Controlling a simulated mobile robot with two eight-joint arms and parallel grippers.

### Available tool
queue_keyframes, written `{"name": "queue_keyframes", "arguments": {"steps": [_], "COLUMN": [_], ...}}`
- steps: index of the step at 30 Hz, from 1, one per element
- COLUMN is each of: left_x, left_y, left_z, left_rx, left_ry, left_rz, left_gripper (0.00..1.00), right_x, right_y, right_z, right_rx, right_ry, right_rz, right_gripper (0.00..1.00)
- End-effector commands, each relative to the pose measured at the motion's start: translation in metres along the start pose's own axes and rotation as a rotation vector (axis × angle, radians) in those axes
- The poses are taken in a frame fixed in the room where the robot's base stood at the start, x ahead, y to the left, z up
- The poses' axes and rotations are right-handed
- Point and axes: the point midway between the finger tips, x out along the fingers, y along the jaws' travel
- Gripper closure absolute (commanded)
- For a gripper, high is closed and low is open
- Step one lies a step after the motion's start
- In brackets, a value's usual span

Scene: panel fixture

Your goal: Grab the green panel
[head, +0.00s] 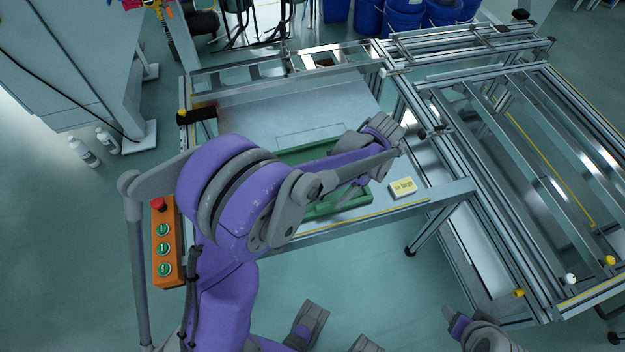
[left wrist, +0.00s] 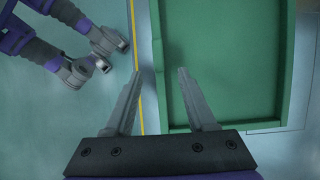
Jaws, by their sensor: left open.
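The green panel (head: 352,198) lies flat on the metal table, a shallow tray shape with a raised rim. My left arm covers much of it in the head view. It also fills the upper right of the left wrist view (left wrist: 228,60). My left gripper (head: 350,192) is over the panel's front edge near its right end. In the left wrist view my left gripper (left wrist: 168,75) is open and empty. Its right finger is over the panel and its left finger is outside the edge. I cannot tell the height between them.
A yellow-and-white labelled block (head: 402,187) sits on the table right of the panel. An orange button box (head: 166,243) stands at the table's left. An aluminium frame (head: 520,150) fills the right side. The table's front edge has a yellow line; open floor lies before it.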

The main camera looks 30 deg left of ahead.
Motion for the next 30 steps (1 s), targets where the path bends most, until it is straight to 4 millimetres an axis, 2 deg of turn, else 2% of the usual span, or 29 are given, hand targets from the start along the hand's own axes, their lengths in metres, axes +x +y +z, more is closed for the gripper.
{"name": "queue_keyframes", "arguments": {"steps": [3, 8, 16, 20, 26, 30], "left_x": [0.015, 0.025, 0.064, 0.071, 0.071, 0.071], "left_y": [0.0, 0.001, 0.002, 0.003, 0.003, 0.003], "left_z": [0.0, 0.002, 0.009, 0.009, 0.01, 0.01], "left_rx": [0.0, -0.001, -0.002, -0.001, -0.001, -0.001], "left_ry": [0.0, 0.001, 0.002, 0.002, 0.002, 0.002], "left_rz": [0.0, -0.001, -0.001, -0.001, -0.001, -0.001], "left_gripper": [0.44, 0.44, 0.44, 0.44, 0.44, 0.69], "right_x": [0.002, 0.002, 0.006, 0.006, 0.006, 0.006], "right_y": [0.0, 0.0, 0.0, 0.0, 0.0, 0.0], "right_z": [0.001, 0.002, 0.003, 0.004, 0.004, 0.004], "right_rx": [0.0, 0.0, 0.0, 0.0, 0.0, 0.0], "right_ry": [-0.001, -0.001, -0.002, -0.002, -0.002, -0.002], "right_rz": [0.0, 0.0, 0.0, 0.0, 0.0, 0.0], "right_gripper": [0.38, 0.38, 0.38, 0.38, 0.38, 0.38]}}
